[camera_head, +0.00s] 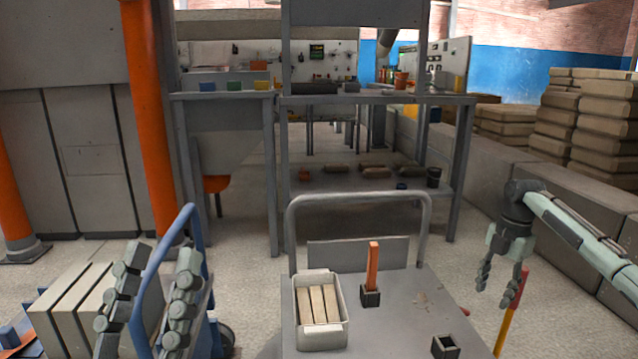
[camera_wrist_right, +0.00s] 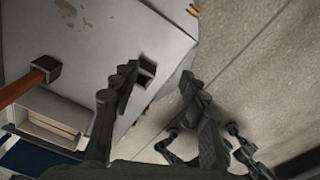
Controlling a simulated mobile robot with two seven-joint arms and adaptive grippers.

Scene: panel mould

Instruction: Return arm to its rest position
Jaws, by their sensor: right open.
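My right gripper (camera_head: 494,294) hangs off the right side of the grey cart top, fingers pointing down. In the right wrist view its two fingers (camera_wrist_right: 156,78) are spread, with nothing between them. My left gripper (camera_head: 163,258) is at the lower left, its two fingers apart and pointing up. The blue handle (camera_head: 160,270) of a cart shows between those fingers; whether they touch it I cannot tell. No object is held in either gripper.
The grey cart (camera_head: 400,325) carries a white bin (camera_head: 320,336) with beige blocks, an orange bar (camera_head: 373,265) upright in a black holder, and an empty black holder (camera_head: 444,347). A red-yellow post (camera_head: 510,315) stands near my right gripper.

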